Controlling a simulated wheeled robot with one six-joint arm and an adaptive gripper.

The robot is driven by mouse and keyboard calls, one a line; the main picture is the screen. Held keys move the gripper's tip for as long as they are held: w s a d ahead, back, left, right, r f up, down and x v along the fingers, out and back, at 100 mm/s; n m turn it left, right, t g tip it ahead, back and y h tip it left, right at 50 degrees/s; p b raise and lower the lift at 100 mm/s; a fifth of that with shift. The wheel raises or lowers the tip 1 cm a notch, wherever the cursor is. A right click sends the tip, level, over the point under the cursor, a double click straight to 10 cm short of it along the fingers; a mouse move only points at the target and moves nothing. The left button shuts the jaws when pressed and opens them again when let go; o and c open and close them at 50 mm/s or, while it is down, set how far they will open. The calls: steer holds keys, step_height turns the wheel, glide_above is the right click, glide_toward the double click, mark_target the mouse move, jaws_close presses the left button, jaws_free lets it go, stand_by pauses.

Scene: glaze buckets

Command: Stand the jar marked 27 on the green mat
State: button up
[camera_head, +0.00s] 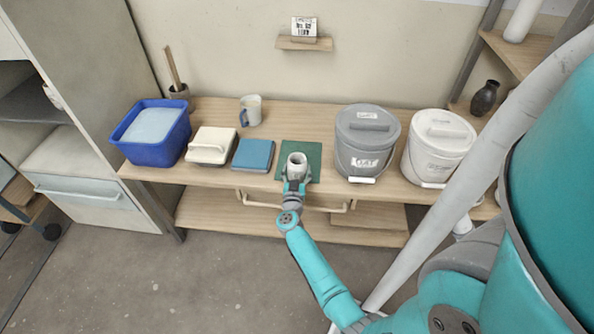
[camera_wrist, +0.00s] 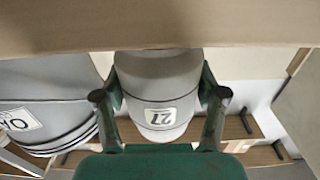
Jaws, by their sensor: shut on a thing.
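A pale jar (camera_head: 297,160) is between the fingers of my gripper (camera_head: 296,178) in the head view. The wrist view shows the jar (camera_wrist: 160,85) with a white label reading 27. My gripper (camera_wrist: 160,105) is shut on the jar's sides, with a dark finger at each side. The green mat (camera_head: 314,152) lies on the table, and the jar is over its middle in the head view. The jar looks about upright there. I cannot tell whether its base touches the mat.
A grey lidded bucket (camera_head: 366,140) stands close to the right of the mat, with a white bucket (camera_head: 437,145) beyond. A blue book-like block (camera_head: 253,155), a cream block (camera_head: 210,146) and a blue tub (camera_head: 151,132) stand left. A mug (camera_head: 251,110) is behind.

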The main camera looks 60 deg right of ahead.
steer(key=shift+f, duration=0.15)
steer(key=o, duration=1.6)
steer(key=shift+a, duration=0.1)
